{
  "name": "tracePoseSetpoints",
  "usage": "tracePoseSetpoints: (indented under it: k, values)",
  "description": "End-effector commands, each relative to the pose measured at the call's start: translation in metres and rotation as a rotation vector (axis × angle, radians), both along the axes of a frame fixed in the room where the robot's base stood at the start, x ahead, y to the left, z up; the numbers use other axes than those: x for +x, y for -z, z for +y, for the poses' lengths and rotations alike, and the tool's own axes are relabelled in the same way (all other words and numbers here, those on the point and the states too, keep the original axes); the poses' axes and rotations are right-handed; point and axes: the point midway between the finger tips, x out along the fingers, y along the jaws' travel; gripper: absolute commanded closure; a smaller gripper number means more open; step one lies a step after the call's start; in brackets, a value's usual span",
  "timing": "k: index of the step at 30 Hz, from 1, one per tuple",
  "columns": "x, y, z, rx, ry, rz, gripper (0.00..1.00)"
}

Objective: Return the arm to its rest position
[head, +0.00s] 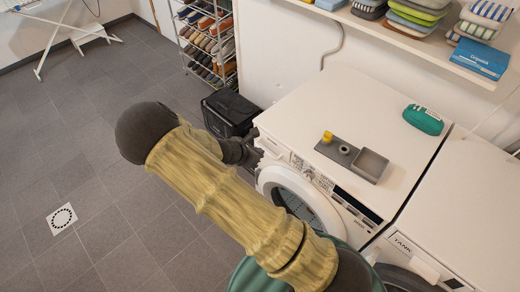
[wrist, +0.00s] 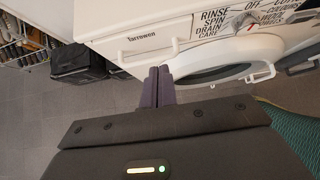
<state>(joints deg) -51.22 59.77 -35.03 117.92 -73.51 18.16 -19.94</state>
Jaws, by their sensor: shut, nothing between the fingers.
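My arm reaches out from the bottom of the head view, bent at a dark elbow, with its end beside the front of the washing machine (head: 330,110). My gripper (head: 257,153) is partly hidden behind my arm there. In the wrist view my gripper (wrist: 156,84) shows two dark fingers pressed together, with nothing between them. The fingertips point toward the white machine front, left of the round door (wrist: 222,68). Whether they touch it I cannot tell.
A shoe tower (head: 213,42) with several shoes stands at the back wall. A black bin (head: 230,112) stands beside the washer. A grey tray (head: 370,165) and a green item (head: 423,120) lie on top. A shelf (head: 400,32) holds folded towels.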

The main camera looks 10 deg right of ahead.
Motion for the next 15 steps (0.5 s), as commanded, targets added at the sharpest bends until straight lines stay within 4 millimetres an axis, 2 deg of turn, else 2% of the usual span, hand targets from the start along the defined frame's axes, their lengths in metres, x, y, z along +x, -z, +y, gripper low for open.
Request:
tracePoseSetpoints:
  k: [15]
  values:
    - [-0.0030, -0.0023, -0.0042, 0.028, 0.040, -0.010, 1.00]
